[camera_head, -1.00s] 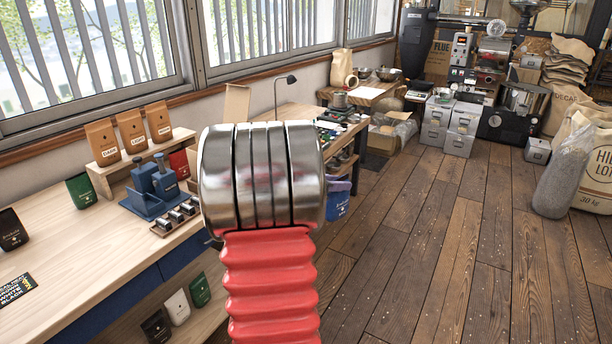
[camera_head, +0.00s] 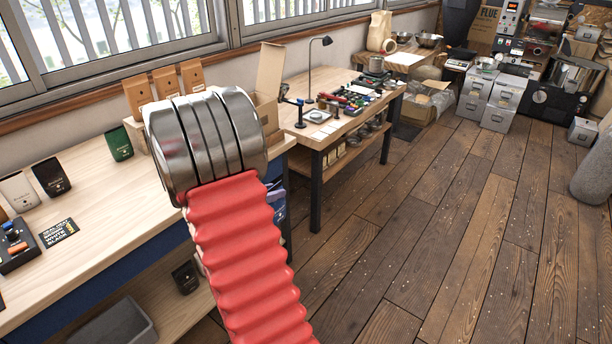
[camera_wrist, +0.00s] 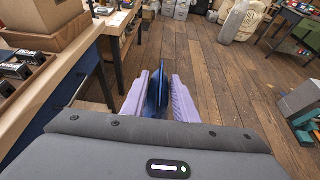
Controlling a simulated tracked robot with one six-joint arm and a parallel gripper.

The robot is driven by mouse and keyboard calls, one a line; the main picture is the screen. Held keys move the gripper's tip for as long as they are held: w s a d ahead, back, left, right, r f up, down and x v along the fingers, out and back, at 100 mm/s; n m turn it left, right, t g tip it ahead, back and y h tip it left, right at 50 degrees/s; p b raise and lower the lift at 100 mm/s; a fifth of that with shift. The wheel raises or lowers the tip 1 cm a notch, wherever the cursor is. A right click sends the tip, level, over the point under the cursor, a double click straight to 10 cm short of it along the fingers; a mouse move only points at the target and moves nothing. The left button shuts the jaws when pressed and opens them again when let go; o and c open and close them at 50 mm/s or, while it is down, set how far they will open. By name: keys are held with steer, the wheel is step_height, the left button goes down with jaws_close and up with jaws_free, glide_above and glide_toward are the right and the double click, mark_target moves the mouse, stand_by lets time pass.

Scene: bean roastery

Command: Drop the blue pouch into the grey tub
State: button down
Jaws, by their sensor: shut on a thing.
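My gripper (camera_wrist: 157,92) has lavender pads and is shut on the blue pouch (camera_wrist: 156,100), seen edge-on between them in the wrist view. The pouch hangs over the floor beside the wooden bench. In the head view my red and silver arm hides most of the gripper and pouch; only a small blue and lavender part (camera_head: 276,198) shows at the arm's right. A grey tub (camera_head: 148,330) sits low on the bench's under-shelf at the bottom left of the head view, cut by the frame edge. The pouch is apart from the tub.
The wooden bench (camera_head: 85,215) carries pouches, a card and a small dark tray. A black pouch (camera_head: 186,277) stands on the under-shelf, right of the tub. A second worktable (camera_head: 345,120) holds tools and a lamp.

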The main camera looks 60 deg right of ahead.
steer(key=w+a+f+n+t, duration=0.25)
steer(key=w+a, duration=0.35)
steer(key=a, duration=0.3)
steer(key=w+a+f+n+t, duration=0.2)
steer(key=w+a+f+t, duration=0.15)
steer(key=w+a, duration=0.45)
steer(key=w+a+f+n+t+y, duration=0.1)
steer(key=a+f+n+t, duration=0.1)
steer(key=a, duration=1)
steer(key=w+a+f+n+t+y, duration=0.1)
steer(key=a+f+n+t, duration=0.1)
steer(key=a, duration=0.9)
steer(key=shift+w+a+f+n+y, duration=0.2)
steer(key=shift+a+f+n+y, duration=0.2)
steer(key=shift+f, duration=0.4)
steer(key=shift+t, duration=0.4)
